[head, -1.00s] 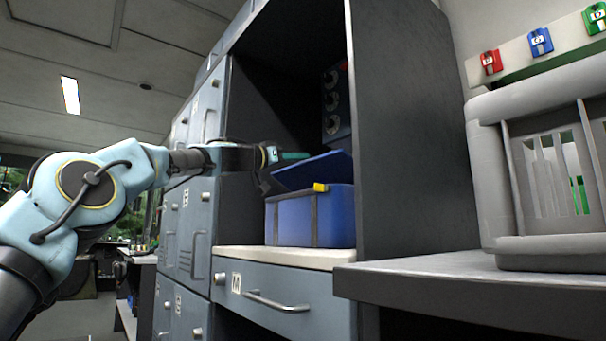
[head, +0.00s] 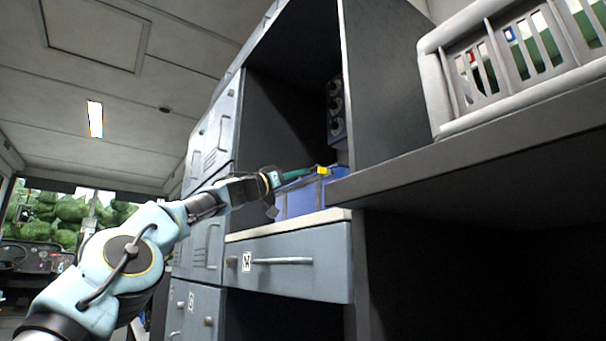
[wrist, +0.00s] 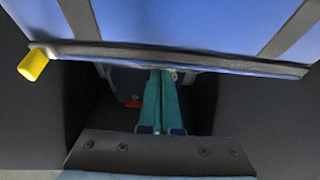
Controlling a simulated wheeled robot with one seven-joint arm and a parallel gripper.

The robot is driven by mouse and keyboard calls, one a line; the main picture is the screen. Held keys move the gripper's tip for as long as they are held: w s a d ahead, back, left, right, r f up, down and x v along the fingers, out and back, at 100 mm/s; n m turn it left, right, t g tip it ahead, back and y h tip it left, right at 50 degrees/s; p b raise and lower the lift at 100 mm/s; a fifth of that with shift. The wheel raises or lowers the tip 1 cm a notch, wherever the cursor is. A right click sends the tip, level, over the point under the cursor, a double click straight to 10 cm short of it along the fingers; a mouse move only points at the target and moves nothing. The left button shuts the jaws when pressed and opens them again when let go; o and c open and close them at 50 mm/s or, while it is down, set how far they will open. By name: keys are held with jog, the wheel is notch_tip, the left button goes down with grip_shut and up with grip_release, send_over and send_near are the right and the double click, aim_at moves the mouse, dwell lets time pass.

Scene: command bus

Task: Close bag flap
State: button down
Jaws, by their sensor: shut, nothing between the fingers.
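The blue bag (head: 302,199) with grey straps sits on the pale ledge inside the open cabinet. I cannot tell the flap's angle now; the bag's top is mostly hidden.
A dark vertical cabinet wall (head: 385,90) and a grey counter (head: 470,140) stand right of the bag. A grey slatted basket (head: 500,75) is on the counter. A drawer (head: 290,262) lies below the ledge. Dark round-fronted equipment (head: 336,105) stands behind the bag.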

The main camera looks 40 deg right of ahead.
jog(key=shift+f+b, duration=0.35)
jog(key=shift+f, duration=0.4)
jog(key=shift+f, duration=0.3)
jog(key=shift+a+f+b, duration=0.1)
jog(key=shift+f+b, duration=0.05)
jog(key=shift+b, duration=0.2)
jog(key=b+v, duration=0.3)
jog(key=shift+w+a, duration=0.1)
jog(key=a+r+b, duration=0.1)
jog(key=a+b, duration=0.3)
jog(key=a, duration=0.8)
jog(key=shift+w+r+b, duration=0.2)
jog(key=shift+r+b, duration=0.05)
jog(key=shift+b, duration=0.05)
